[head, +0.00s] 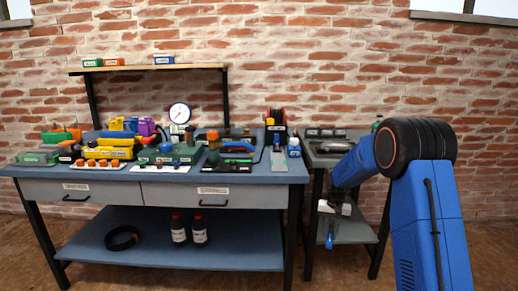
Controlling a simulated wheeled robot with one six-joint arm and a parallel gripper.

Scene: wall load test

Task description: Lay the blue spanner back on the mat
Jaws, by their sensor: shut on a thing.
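My gripper (331,214) is at the front of the small side table, below its top and above its lower shelf. It is shut on a blue thing, seemingly the blue spanner (329,238), which hangs down from the jaws. Only a short blue part shows, and the grip itself is too small to see well. My blue arm covers part of the side table. I cannot clearly tell which surface is the mat; the top of the side table (318,158) is partly hidden behind my arm.
A workbench (296,172) at the left is crowded with tools, blocks and a dial gauge (180,113). Dark items (325,133) stand at the back of the side table. A brick wall is behind.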

